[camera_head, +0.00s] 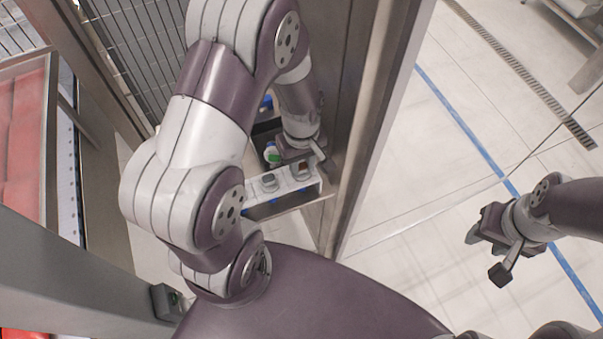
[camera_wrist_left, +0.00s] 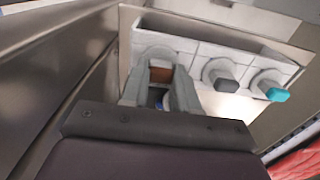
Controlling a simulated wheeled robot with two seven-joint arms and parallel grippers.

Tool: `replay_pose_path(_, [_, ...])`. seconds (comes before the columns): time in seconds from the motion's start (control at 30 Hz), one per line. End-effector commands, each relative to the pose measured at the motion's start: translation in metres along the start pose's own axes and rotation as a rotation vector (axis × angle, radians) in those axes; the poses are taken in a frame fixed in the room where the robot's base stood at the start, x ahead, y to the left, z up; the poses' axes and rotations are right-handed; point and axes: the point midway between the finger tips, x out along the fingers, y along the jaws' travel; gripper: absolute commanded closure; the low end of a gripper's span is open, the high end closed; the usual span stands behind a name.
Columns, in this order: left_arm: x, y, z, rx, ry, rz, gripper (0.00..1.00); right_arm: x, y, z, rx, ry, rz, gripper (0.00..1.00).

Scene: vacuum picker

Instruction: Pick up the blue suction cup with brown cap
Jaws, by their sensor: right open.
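The brown-capped suction cup (camera_wrist_left: 160,75) sits at the left end of a white rack (camera_wrist_left: 205,48) in the left wrist view. A bit of blue shows below the brown, between my fingers. My left gripper (camera_wrist_left: 160,88) has its fingers apart, one on each side of this cup in the picture; contact is not clear. In the head view my left gripper (camera_head: 302,152) is just above the rack, near the brown spot (camera_head: 303,166). My right gripper (camera_head: 476,229) is open and empty over the floor at the right.
A grey-capped cup (camera_wrist_left: 222,77) and a teal-capped cup (camera_wrist_left: 270,86) stand farther right along the rack. A green-topped item (camera_head: 272,155) is beside the rack. A metal post (camera_head: 375,130) rises close to the right of my left gripper.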

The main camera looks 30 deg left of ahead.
Motion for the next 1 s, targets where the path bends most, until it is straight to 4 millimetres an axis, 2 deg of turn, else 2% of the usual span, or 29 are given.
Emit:
replay_pose_path(0.27, [-0.003,0.000,0.000,0.000,0.001,0.001,0.91,0.000,0.000,0.000,0.000,0.000,0.000,0.57])
replay_pose_path(0.37, [-0.018,0.001,-0.001,0.000,0.004,0.004,0.91,0.003,0.000,0.000,0.000,0.000,0.000,0.57])
replay_pose_path(0.6, [-0.076,0.001,-0.001,0.000,0.004,0.004,0.91,0.009,0.000,0.001,0.000,0.000,0.000,0.57])
replay_pose_path(0.7, [-0.092,0.001,-0.001,0.000,0.001,0.002,0.91,0.010,0.000,0.001,0.000,0.000,0.000,0.57])
replay_pose_path(0.8, [-0.100,0.000,0.000,0.000,0.000,0.001,0.91,0.011,0.000,0.001,0.000,0.000,0.000,0.57])
replay_pose_path(1.0, [-0.101,0.000,0.000,0.000,-0.001,0.000,0.91,0.010,0.000,0.001,0.000,0.000,0.000,0.57])
